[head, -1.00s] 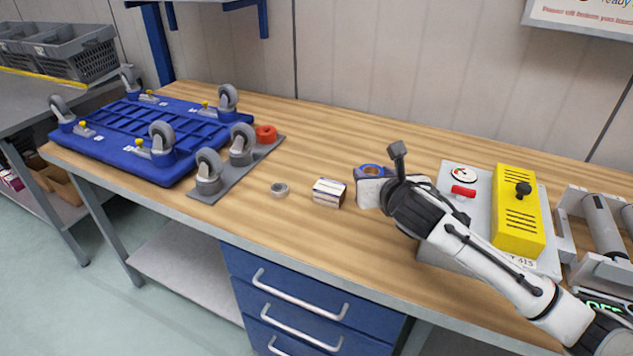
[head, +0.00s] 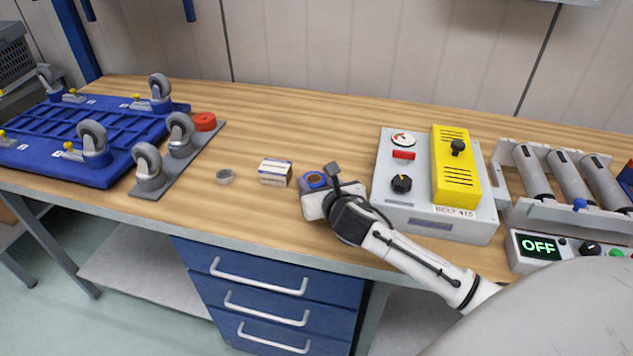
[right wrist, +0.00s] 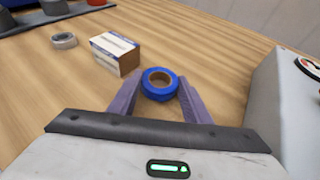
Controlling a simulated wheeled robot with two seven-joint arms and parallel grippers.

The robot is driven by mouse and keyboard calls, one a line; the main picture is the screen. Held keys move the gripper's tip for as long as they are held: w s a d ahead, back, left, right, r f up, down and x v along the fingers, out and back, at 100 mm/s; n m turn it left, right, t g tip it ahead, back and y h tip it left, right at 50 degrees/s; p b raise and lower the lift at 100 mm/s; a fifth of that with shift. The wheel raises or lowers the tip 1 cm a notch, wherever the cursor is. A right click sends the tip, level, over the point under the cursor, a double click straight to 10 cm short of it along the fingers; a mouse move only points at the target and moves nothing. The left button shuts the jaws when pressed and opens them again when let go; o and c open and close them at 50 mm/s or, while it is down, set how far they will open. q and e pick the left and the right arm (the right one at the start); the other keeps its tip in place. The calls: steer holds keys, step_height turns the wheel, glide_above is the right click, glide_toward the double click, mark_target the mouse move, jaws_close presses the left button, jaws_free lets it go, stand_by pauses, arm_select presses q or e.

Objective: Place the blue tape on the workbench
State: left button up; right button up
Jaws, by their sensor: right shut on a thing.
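The blue tape (head: 314,180) is a blue roll with a brown core, at the middle of the wooden workbench (head: 300,110). It also shows in the right wrist view (right wrist: 160,84), flat side up between the two purple-grey fingers. My right gripper (right wrist: 157,92) is shut on the tape; it also shows in the head view (head: 316,190). The tape is at or very close to the bench top; I cannot tell whether it touches. My left gripper is not in view.
A small white and blue box (head: 275,172) stands just left of the tape, with a grey tape roll (head: 224,177) beyond it. A grey control box (head: 425,215) with a yellow cover is to the right. An upturned blue dolly (head: 110,135) is at left. The bench behind is clear.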

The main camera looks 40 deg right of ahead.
steer(key=shift+f, duration=0.1)
steer(key=shift+f, duration=0.1)
steer(key=o, duration=1.1)
steer(key=shift+c, duration=0.2)
steer(key=shift+r, duration=0.3)
steer(key=v, duration=1.2)
